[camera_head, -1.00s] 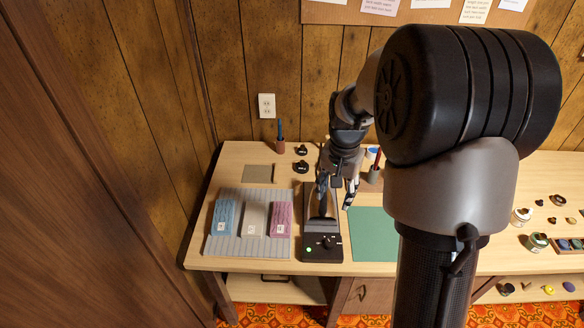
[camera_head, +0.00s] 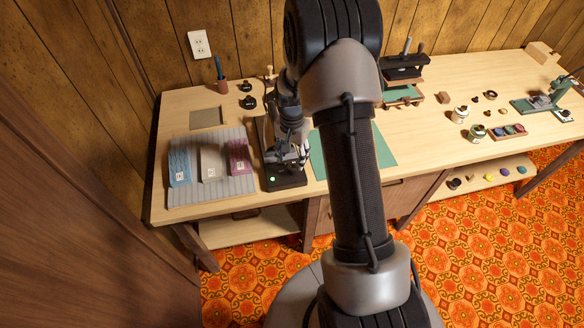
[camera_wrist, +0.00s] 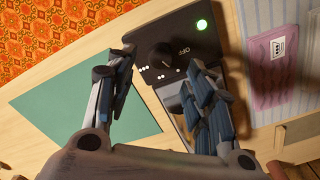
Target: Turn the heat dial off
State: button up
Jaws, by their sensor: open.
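The black heat device (camera_head: 284,181) stands on the table between the striped mat and the green mat, with a lit green light (camera_head: 272,179) at its front. In the wrist view its black control panel (camera_wrist: 180,28) shows the green light (camera_wrist: 202,25) and a round black dial (camera_wrist: 160,58) with white marks around it. My gripper (camera_wrist: 168,75) is open, its two fingers on either side of the dial in that view. I cannot tell whether a finger touches the dial. In the head view my gripper (camera_head: 290,160) is over the device's front end and hides the dial.
A striped mat (camera_head: 216,190) with blue, beige and pink packets lies left of the device. A green mat (camera_head: 380,148) lies to its right. A cup with a blue tool (camera_head: 221,82) and small black items stand behind. Jars stand further right.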

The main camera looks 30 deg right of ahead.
aim_at(292, 168)
notch_tip(292, 168, down, 5)
jog(key=shift+r+b, duration=0.1)
jog(key=shift+b, duration=0.45)
jog(key=c, duration=1.1)
